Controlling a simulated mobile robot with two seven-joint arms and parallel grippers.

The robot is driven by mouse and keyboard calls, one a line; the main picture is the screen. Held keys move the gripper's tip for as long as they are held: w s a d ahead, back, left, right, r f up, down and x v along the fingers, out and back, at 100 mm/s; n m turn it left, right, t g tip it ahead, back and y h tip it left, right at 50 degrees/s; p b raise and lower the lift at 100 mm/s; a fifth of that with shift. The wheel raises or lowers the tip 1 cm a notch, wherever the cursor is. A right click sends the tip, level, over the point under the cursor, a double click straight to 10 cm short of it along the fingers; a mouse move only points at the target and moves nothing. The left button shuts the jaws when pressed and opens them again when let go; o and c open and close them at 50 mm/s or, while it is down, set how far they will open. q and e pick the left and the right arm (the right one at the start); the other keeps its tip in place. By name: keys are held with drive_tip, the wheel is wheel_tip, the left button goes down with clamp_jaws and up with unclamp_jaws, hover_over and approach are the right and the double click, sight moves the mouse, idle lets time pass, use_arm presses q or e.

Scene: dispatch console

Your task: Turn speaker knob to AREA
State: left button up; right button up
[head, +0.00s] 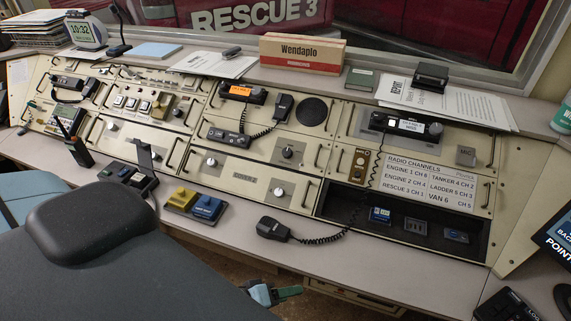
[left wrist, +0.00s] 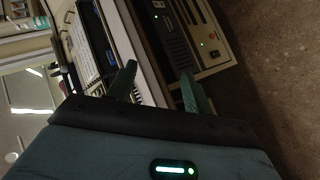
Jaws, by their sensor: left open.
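Several round knobs sit on the cream console panels in the head view. One dark-centred knob (head: 287,152) is below the round black speaker grille (head: 312,111). Silver knobs (head: 279,191) and (head: 212,161) are on the lower panels. Their labels are too small to read, so I cannot tell which is the speaker knob or where it points. My left gripper (head: 283,293) is low in the head view, in front of the desk edge and well apart from the knobs. In the left wrist view its green fingers (left wrist: 158,85) are spread and empty. My right gripper is not in view.
A black handset (head: 272,229) with a coiled cord lies on the desk edge. Yellow and blue blocks (head: 195,205) and a handheld radio (head: 73,145) stand to its left. A Wendaplo box (head: 302,53) stands on the upper ledge. Bare desk (head: 375,263) lies right of the handset.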

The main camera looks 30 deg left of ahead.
use_arm(q)
drive_tip(key=w+r+n+t, duration=0.1)
drive_tip(key=w+r+n, duration=0.1)
drive_tip(key=w+a+r+n+t+h, duration=0.1)
drive_tip(key=w+r+n, duration=0.1)
drive_tip(key=w, duration=0.1)
drive_tip(key=w+a+r+n+t, duration=0.1)
drive_tip(key=w+r+n, duration=0.1)
drive_tip(key=w, duration=0.1)
drive_tip(key=shift+w+r+h, duration=0.1)
drive_tip(key=shift+w+h, duration=0.15)
drive_tip(key=shift+h, duration=0.05)
drive_tip(key=w+a+r+n+t+y, duration=0.1)
drive_tip(key=w+a+r+n+t, duration=0.2)
drive_tip(key=w+a+n, duration=0.25)
drive_tip(key=n+t+y, duration=0.2)
drive_tip(key=n+y, duration=0.7)
drive_tip(key=n, duration=0.7)
approach(286, 152)
drive_tip(key=shift+r+m, duration=0.15)
drive_tip(key=shift+m, duration=0.1)
drive_tip(key=shift+w+a+b, duration=0.15)
drive_tip(key=shift+w+b, duration=0.2)
drive_tip(key=shift+w, duration=1.65)
drive_tip(key=shift+w+a+b, duration=0.2)
drive_tip(key=shift+w+b, duration=0.1)
drive_tip(key=shift+w, duration=1.65)
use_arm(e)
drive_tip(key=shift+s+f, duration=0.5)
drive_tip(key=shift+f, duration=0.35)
